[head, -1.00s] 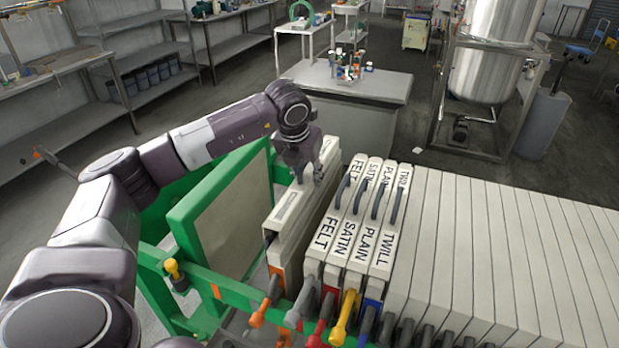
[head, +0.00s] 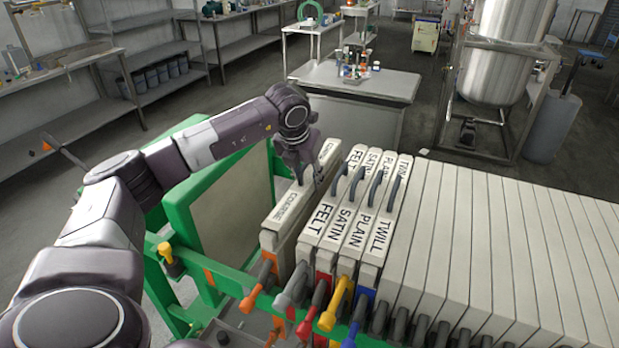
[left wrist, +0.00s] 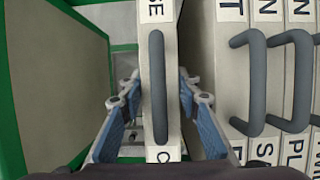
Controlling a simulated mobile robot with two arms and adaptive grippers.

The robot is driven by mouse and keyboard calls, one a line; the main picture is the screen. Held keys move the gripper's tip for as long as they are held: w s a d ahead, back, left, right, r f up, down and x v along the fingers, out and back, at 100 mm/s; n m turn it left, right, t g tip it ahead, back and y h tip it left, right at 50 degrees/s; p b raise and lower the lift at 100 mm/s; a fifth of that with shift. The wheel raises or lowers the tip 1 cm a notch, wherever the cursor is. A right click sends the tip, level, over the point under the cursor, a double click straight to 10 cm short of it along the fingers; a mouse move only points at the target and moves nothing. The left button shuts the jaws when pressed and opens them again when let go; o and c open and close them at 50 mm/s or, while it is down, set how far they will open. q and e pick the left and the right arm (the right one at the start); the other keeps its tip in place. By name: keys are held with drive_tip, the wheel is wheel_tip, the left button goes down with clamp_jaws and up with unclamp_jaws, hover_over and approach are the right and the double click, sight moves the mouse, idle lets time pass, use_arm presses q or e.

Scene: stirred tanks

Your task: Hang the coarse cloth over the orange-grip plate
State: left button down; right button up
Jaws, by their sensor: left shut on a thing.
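The coarse cloth (head: 283,213) is a cream slab with a white top bar lettered COARSE and a grey handle. The bar and handle also show in the left wrist view (left wrist: 158,85). My left gripper (head: 310,178) is shut on it from above, with blue finger pads on both sides of the bar (left wrist: 157,98). The orange grip (head: 262,276) of the orange-grip plate sticks out below the cloth's front end. The plate itself is mostly hidden by the cloth, so I cannot tell whether the cloth rests on it. My right gripper is not in view.
The felt (head: 329,212), satin, plain and twill cloths (head: 387,228) stand in a row close on the right, followed by several bare plates (head: 470,250). A green frame (head: 203,150) with a cream panel (head: 232,215) stands left, with a gap between it and the cloth.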

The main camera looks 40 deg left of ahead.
use_arm(q)
drive_tip(key=c, duration=1.4)
unclamp_jaws()
drive_tip(key=shift+o, duration=0.2)
drive_tip(key=v, duration=1.2)
drive_tip(key=shift+s, duration=0.1)
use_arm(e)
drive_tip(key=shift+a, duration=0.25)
